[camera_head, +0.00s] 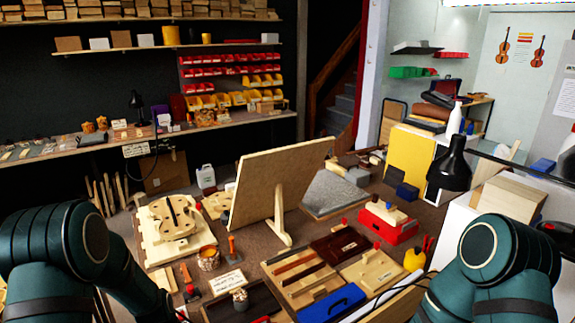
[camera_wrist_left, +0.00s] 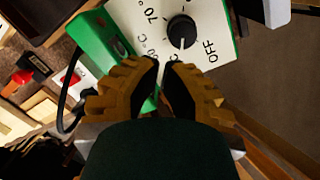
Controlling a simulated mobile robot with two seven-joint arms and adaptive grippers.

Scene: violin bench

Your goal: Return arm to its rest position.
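My left gripper (camera_wrist_left: 163,66) shows in the left wrist view, with its brown, ribbed fingers and black pads. The tips are drawn close together with a narrow gap, and I see nothing held. Just beyond them is a white-faced control panel (camera_wrist_left: 213,22) with a black dial (camera_wrist_left: 182,31). The panel is marked "OFF" and "70°". I cannot tell whether the fingertips touch it. In the head view both of my teal arms show at the lower left and lower right. Both grippers are outside that view.
In the left wrist view, a green box (camera_wrist_left: 100,40) and a black cable lie beside the fingers.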

